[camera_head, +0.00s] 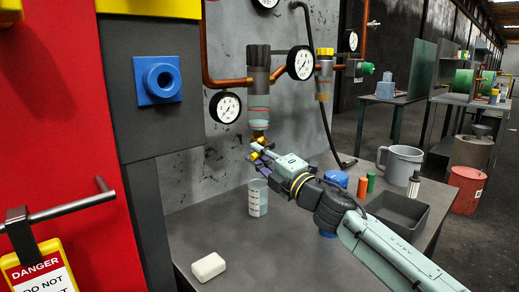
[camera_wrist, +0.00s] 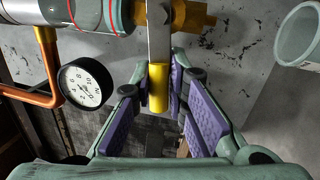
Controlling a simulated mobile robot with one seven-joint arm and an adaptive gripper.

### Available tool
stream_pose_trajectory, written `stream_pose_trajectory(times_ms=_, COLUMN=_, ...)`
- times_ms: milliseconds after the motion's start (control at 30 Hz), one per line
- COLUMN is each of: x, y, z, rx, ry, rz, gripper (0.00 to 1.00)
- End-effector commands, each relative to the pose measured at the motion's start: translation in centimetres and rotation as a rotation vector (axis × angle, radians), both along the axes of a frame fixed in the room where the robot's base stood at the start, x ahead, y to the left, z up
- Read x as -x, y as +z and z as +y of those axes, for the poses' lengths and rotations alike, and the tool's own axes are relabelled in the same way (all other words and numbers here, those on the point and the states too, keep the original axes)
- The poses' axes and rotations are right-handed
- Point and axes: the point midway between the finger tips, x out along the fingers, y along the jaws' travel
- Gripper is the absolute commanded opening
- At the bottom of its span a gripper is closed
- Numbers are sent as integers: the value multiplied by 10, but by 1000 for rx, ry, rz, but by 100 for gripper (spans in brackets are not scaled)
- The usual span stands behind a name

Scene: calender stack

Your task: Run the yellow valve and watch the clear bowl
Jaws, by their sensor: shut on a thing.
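The clear bowl (camera_head: 259,101) hangs under a grey filter body with a black top, on the copper line. A red ring and a pale bluish content show in it; the exact level is hard to tell. In the wrist view the clear bowl (camera_wrist: 92,15) lies sideways at the upper left, with red rings. The yellow valve has a yellow-sleeved lever (camera_wrist: 158,90) hanging on a metal strip from the brass fitting under the bowl. My gripper (camera_head: 258,157) is just below the bowl.
A graduated beaker (camera_head: 258,199) stands on the bench beneath the valve. A pressure gauge (camera_head: 225,107) is left of the bowl. A white block (camera_head: 208,267) lies at the front. A grey jug (camera_head: 400,165) and a dark tray (camera_head: 397,212) stand right of my arm.

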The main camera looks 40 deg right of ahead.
Motion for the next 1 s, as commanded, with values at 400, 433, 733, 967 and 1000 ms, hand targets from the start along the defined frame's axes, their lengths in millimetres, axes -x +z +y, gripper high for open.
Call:
stream_pose_trajectory(times_ms=400, x=0, y=12, z=1, rx=-147, ry=1, rz=7, gripper=0)
stream_pose_trajectory(times_ms=433, x=0, y=12, z=1, rx=-150, ry=0, rz=8, gripper=0)
stream_pose_trajectory(times_ms=733, x=0, y=12, z=0, rx=-157, ry=-1, rz=8, gripper=0)
stream_pose_trajectory(times_ms=967, x=0, y=12, z=0, rx=-156, ry=-1, rz=8, gripper=22)
stream_pose_trajectory(times_ms=1000, x=0, y=12, z=0, rx=-156, ry=-1, rz=8, gripper=25)
